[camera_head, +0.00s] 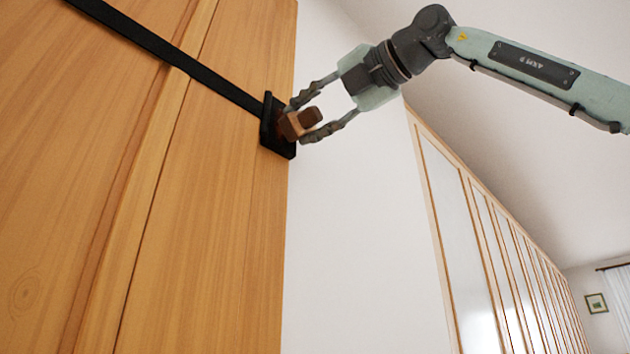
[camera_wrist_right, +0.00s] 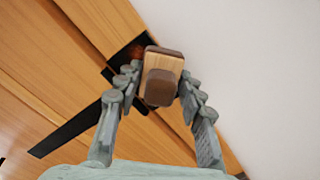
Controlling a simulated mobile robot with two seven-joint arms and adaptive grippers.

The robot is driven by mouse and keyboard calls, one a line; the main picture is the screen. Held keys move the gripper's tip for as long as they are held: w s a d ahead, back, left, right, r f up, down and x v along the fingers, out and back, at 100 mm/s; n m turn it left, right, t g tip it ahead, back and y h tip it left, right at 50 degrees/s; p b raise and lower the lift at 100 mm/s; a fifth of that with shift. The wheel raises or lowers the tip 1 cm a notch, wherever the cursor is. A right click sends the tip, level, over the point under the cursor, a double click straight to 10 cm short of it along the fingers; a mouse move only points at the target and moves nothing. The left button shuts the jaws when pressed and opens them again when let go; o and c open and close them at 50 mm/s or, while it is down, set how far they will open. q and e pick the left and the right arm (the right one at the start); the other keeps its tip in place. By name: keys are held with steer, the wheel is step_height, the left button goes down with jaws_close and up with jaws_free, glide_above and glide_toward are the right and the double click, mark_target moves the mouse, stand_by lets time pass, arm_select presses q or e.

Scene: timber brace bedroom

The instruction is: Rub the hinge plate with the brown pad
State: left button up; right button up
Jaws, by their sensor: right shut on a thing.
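The hinge plate (camera_head: 268,124) is a black plate at the right edge of the wooden panel, at the end of a long black strap. The brown pad (camera_head: 300,123), a wooden block with darker brown parts, is held between the fingers of my right gripper (camera_head: 306,113). The pad is at the plate's face in the head view; I cannot tell if they touch. In the right wrist view, the pad (camera_wrist_right: 162,73) sits between the fingertips of my right gripper (camera_wrist_right: 160,85), and the hinge plate (camera_wrist_right: 115,72) shows partly behind it with a reddish patch. My left gripper is not in view.
The wooden panel (camera_head: 190,220) fills the left side of the head view, with the black strap (camera_head: 150,42) running across it. A white wall (camera_head: 350,250) lies to its right. A row of wood-framed panels (camera_head: 480,230) recedes at right. Free space lies below my right gripper.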

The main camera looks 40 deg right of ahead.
mark_target(271, 110)
steer(key=shift+a, duration=0.8)
steer(key=shift+s+a, duration=0.2)
steer(key=shift+a, duration=1.55)
steer(key=shift+w+r, duration=0.1)
steer(key=shift+r, duration=0.45)
steer(key=shift+d+r, duration=0.2)
steer(key=shift+d, duration=1.55)
steer(key=shift+w+d, duration=0.1)
steer(key=shift+d, duration=0.85)
steer(key=shift+w+d, duration=0.1)
steer(key=shift+d, duration=0.65)
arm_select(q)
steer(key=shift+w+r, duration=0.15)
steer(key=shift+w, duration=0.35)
